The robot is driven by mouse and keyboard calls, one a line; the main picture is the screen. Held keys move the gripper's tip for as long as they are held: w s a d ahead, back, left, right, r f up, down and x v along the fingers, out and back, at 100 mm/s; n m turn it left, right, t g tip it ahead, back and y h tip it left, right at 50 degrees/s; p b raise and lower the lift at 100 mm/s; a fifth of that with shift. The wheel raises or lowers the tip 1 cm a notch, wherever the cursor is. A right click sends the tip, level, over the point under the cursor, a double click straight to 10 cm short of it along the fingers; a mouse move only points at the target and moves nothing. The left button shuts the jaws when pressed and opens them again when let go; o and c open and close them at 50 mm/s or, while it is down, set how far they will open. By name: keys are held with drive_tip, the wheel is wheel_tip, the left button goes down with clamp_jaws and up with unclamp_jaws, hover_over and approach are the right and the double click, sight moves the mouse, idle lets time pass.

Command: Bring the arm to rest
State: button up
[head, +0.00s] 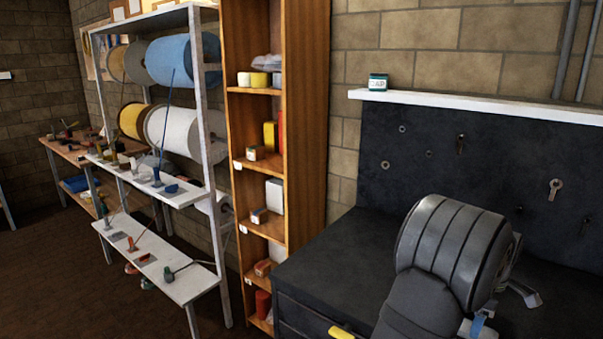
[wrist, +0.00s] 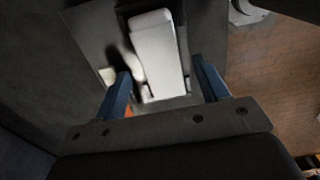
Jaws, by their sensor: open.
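In the wrist view, my gripper (wrist: 161,70) is open, with its two blue fingers spread apart. A pale, long block-like part (wrist: 157,50) shows between and beyond the fingers, set against a dark surface. I cannot tell what it is or how far off it lies. A bit of orange shows beside the left finger. In the head view, my arm's thick grey segment covers the right part of the dark bench. Only a small blue piece of my gripper (head: 478,326) shows low at the right, and its fingertips cannot be made out.
The dark workbench (head: 330,262) has bare top left of my arm. Behind it is a dark back panel (head: 400,190) with small hung parts, under a white shelf (head: 480,106) holding a green-labelled jar (head: 378,82). A wooden bookcase (head: 310,120) and a spool rack (head: 205,130) stand left.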

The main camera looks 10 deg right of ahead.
drive_tip(key=shift+r, duration=0.5)
